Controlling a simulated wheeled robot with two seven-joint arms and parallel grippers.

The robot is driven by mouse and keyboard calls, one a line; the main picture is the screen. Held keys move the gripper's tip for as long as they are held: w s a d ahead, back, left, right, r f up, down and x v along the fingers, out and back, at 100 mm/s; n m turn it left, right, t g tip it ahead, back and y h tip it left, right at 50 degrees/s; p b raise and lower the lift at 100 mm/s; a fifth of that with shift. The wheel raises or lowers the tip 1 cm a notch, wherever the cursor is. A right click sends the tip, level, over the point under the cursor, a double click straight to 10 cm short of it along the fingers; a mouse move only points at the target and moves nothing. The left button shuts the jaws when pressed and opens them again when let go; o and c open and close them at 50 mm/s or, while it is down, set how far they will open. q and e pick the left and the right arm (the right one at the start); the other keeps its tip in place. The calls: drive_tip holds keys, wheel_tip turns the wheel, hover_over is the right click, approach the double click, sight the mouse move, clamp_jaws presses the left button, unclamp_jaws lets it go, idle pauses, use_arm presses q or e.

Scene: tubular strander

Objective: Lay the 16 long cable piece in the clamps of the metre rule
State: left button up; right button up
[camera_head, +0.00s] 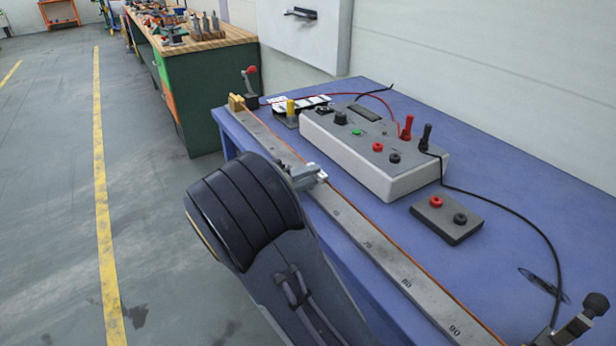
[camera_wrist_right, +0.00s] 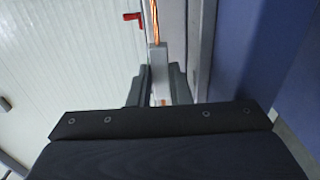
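The long copper-orange cable piece (camera_head: 345,205) runs along the metre rule (camera_head: 378,258), near its right-hand edge, from the far end to the bottom of the head view. A brass clamp (camera_head: 237,103) stands at the rule's far end, where the cable meets it. My right gripper (camera_head: 310,176) is at the rule, over the cable line. In the right wrist view the cable (camera_wrist_right: 155,22) runs toward the gap between my dark fingers (camera_wrist_right: 161,88). A grey piece there hides part of it, so the grip is unclear. My left gripper is not seen.
The rule lies along the front edge of the blue table (camera_head: 560,210). Behind it stand a grey instrument box (camera_head: 370,150) with red and black plugs and a small terminal block (camera_head: 446,218). A black lead (camera_head: 520,215) curves to a black post-like part (camera_head: 580,318) at lower right.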

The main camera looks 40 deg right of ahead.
drive_tip(key=shift+o, duration=0.8)
drive_tip(key=shift+r, duration=0.1)
drive_tip(key=shift+a, duration=0.2)
drive_tip(key=w+a, duration=0.1)
drive_tip(key=a, duration=1)
drive_tip(key=shift+w+a, duration=0.15)
drive_tip(key=shift+a, duration=0.15)
